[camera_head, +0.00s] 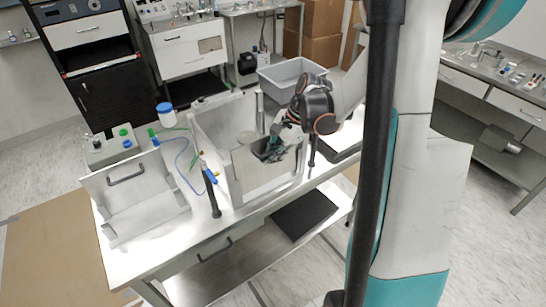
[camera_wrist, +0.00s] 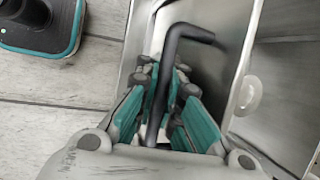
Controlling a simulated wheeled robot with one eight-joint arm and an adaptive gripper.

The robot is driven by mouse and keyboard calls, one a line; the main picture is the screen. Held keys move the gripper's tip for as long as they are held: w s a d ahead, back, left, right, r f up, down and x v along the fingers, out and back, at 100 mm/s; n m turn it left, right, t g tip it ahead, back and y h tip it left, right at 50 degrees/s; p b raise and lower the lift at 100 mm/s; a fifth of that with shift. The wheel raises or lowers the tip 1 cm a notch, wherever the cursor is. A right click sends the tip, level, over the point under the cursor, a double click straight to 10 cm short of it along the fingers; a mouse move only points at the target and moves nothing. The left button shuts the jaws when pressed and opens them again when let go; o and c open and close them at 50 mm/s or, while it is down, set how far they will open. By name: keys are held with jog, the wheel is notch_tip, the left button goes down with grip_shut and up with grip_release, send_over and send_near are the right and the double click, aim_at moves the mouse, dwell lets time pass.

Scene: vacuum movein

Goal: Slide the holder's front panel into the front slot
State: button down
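My gripper (camera_head: 274,143) is closed around a black bar handle (camera_wrist: 170,75), whose bent end sticks out past the fingertips in the wrist view. The handle is on a grey metal panel (camera_head: 262,177), upright at the near side of the open metal holder (camera_head: 212,122) on the table. My gripper reaches down to it from the upper right. The panel's face also shows in the wrist view (camera_wrist: 228,35). Its lower edge and the slot are not clear, so I cannot tell whether it sits in the slot.
A second metal panel with a dark handle (camera_head: 127,185) stands at the table's left. Tubes, a blue-capped jar (camera_head: 166,114) and a black post (camera_head: 211,192) are close to the holder's left. A grey bin (camera_head: 290,76) stands behind.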

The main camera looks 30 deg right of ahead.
jog(key=shift+w+f+b, duration=0.2)
jog(key=shift+f+b, duration=0.2)
jog(key=shift+f, duration=0.1)
jog(key=shift+w+f+b, duration=0.2)
jog(key=shift+f+b, duration=0.2)
jog(key=shift+f, duration=0.1)
jog(key=shift+f, duration=0.3)
jog(key=shift+w, duration=0.1)
jog(key=c, duration=2.4)
grip_release()
jog(key=c, duration=1.7)
grip_release()
jog(key=shift+c, duration=1.3)
jog(key=shift+r, duration=0.1)
